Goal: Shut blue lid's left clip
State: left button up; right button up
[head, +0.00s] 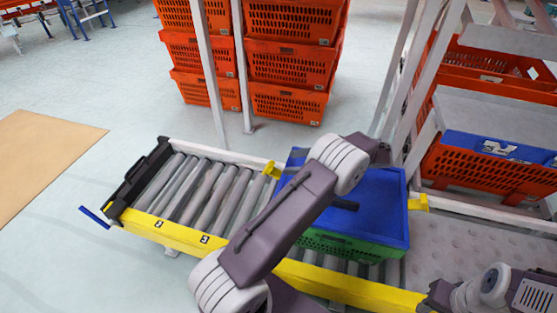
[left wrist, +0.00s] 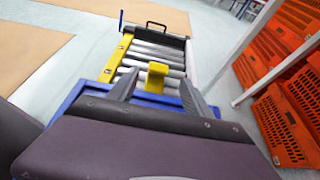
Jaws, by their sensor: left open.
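The blue lid (head: 376,200) lies on a green tote (head: 345,246) on the roller conveyor. Its left yellow clip (head: 270,169) sticks up and out past the lid's left edge. A second yellow clip (head: 419,203) stands out at the right edge. My left arm crosses over the lid and hides part of it. My left gripper (head: 292,161) is open at the lid's left end. In the left wrist view, the left clip (left wrist: 156,77) shows between and beyond the open fingers (left wrist: 159,84); contact cannot be told. My right gripper (head: 436,297) is at the bottom right, its fingers unclear.
Bare conveyor rollers (head: 205,190) lie left of the tote, with a yellow rail (head: 180,233) along the near side. White posts (head: 208,70) and stacked orange totes (head: 290,65) stand behind. Another orange tote (head: 475,165) is on the right.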

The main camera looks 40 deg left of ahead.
aim_at(273, 165)
pick_arm(q)
jog(key=shift+d+f, duration=0.1)
jog(key=shift+d, duration=0.15)
jog(key=b+x, duration=0.4)
jog(key=x, duration=0.4)
jog(key=shift+s+a+f+b, duration=0.1)
jog(key=shift+a+f+b, duration=0.1)
jog(key=shift+a+b, duration=0.15)
jog(key=shift+s+a, duration=0.1)
jog(key=shift+a, duration=0.15)
jog(key=shift+c, duration=0.4)
